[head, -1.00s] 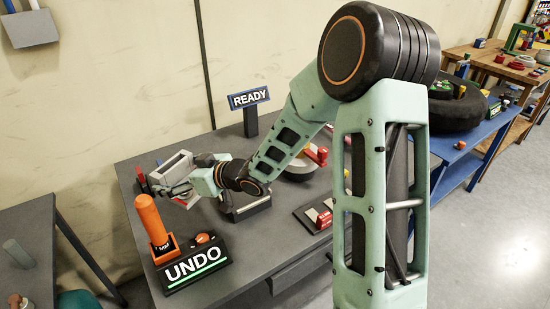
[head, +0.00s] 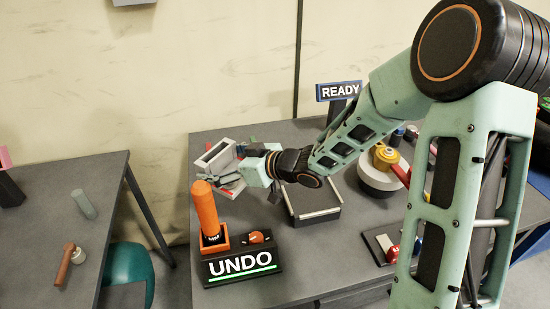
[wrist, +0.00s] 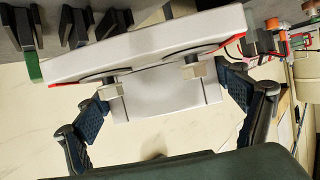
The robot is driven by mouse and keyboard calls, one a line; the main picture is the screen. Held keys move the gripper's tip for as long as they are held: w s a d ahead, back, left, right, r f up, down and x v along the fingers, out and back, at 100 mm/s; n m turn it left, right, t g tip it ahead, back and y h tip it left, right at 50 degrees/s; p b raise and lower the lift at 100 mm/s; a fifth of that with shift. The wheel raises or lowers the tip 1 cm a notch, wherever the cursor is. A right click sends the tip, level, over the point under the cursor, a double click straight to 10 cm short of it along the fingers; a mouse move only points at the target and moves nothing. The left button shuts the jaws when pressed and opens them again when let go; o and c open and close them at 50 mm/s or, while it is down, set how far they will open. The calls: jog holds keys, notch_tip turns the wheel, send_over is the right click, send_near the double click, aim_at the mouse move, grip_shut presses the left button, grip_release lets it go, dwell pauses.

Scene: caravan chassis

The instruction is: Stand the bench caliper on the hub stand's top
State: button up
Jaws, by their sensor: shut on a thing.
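The bench caliper, a silver-grey block with red edging and two bolts, fills the upper middle of the wrist view (wrist: 150,50). It also shows in the head view (head: 214,157) above the back left of the grey table. My gripper (wrist: 163,100) is shut on the caliper, with one dark finger at each side of its lower part. In the head view my gripper (head: 236,180) points left behind the orange cylinder. A round grey piece with a yellow top (head: 382,157) stands behind my forearm; I cannot tell whether it is the hub stand. The caliper's underside is hidden in the head view.
An orange cylinder (head: 206,208) stands in its holder beside the UNDO sign (head: 240,264), close in front of my gripper. A dark tray with light rails (head: 310,210) lies below my forearm. The READY sign (head: 339,91) stands at the back. A second table (head: 100,215) is at left.

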aim_at(227, 199)
jog(key=shift+w+f+b, duration=0.1)
jog(key=shift+f+b, duration=1.2)
jog(key=shift+f, duration=3.5)
jog(key=shift+f, duration=0.15)
jog(key=o, duration=1.7)
jog(key=shift+f, duration=0.2)
jog(key=shift+c, duration=0.2)
jog(key=shift+o, duration=1.2)
jog(key=shift+r, duration=0.15)
jog(key=shift+s+d+r, duration=0.15)
jog(key=shift+s+d, duration=0.05)
jog(key=shift+d, duration=0.05)
jog(key=p+v, duration=0.2)
jog(key=v, duration=0.9)
jog(key=shift+s+d, duration=0.15)
jog(key=shift+s, duration=0.05)
